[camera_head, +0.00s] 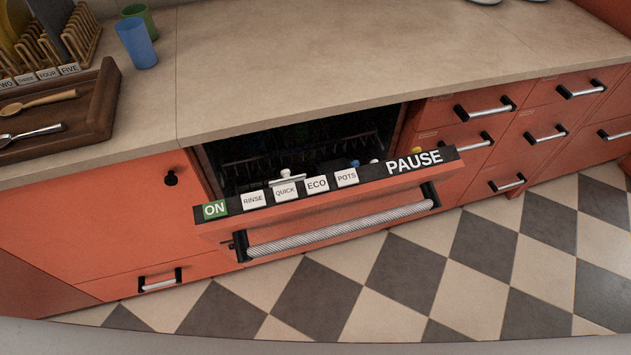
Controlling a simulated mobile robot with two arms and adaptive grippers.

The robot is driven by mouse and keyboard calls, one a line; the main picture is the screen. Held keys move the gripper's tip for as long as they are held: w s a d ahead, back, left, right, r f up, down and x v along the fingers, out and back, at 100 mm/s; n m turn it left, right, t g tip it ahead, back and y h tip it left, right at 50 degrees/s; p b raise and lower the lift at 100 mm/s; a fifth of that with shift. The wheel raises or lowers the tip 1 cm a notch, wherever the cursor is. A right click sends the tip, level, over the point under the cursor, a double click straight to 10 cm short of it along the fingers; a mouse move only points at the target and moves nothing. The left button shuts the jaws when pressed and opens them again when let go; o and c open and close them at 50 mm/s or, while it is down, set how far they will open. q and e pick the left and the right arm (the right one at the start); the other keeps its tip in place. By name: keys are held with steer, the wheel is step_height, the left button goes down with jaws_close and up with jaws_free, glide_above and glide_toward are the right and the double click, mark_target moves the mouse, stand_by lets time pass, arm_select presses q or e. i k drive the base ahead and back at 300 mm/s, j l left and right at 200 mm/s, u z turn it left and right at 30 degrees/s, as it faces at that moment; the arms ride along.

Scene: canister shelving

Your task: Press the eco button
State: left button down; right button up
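The eco button (317,184) is a white rectangular button marked ECO on the black top strip of the dishwasher door (330,215). It sits between the QUICK button (285,190) and the POTS button (346,177). The RINSE button (253,199) is further left, with a green ON button (214,208) at the left end and a black PAUSE panel (414,161) at the right. The door is tipped partly open, and a dark rack shows behind it. Neither of my grippers shows in the head view.
The beige countertop (300,60) overhangs the dishwasher opening. A blue cup (137,43) and a wooden cutlery tray (60,115) stand on its left. The silver door handle (340,231) sticks out in front. Drawers with handles (485,107) are at right. The checkered floor (420,265) is clear.

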mark_target(319, 184)
steer(key=l+u, duration=0.15)
steer(key=u, duration=0.2)
steer(key=l+u, duration=0.2)
steer(key=u, duration=0.15)
steer(key=k+l+u, duration=0.1)
steer(key=l, duration=0.3)
steer(key=k+l+u, duration=0.1)
steer(key=l, duration=0.3)
steer(key=k+l+u, duration=0.1)
steer(key=l, duration=0.3)
steer(key=k+l+u, duration=0.1)
steer(key=l, duration=0.25)
steer(key=k+l, duration=0.2)
steer(key=l, duration=0.2)
steer(key=k+l+u, duration=0.15)
steer(key=l, duration=0.2)
